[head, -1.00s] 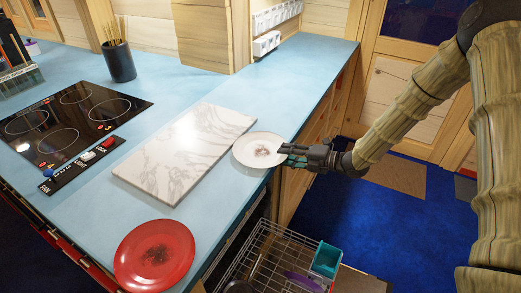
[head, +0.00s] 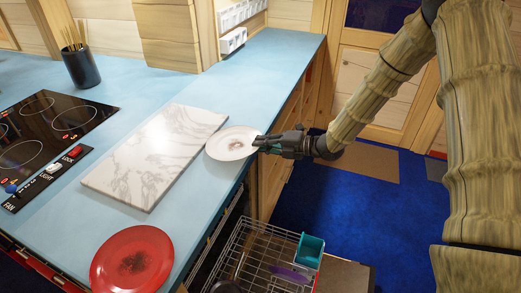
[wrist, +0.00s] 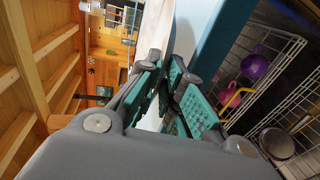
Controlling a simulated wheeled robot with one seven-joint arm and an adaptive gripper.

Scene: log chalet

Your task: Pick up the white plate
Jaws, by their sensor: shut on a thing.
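The white plate (head: 229,146), with a brownish smudge in its middle, is at the right edge of the blue counter (head: 285,62), beside the marble board. My gripper (head: 262,144) reaches in from the right and is shut on the plate's right rim. I cannot tell whether the plate still touches the counter. In the wrist view the teal-padded fingers of my gripper (wrist: 168,80) are close together, and they hide much of the gripped rim.
A marble board (head: 155,155) lies left of the plate. A red plate (head: 132,258) with dark smudges is at the near counter edge. A black cooktop (head: 50,130) is at left. An open wire dish rack (head: 260,255) with a teal cup (head: 310,250) is below.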

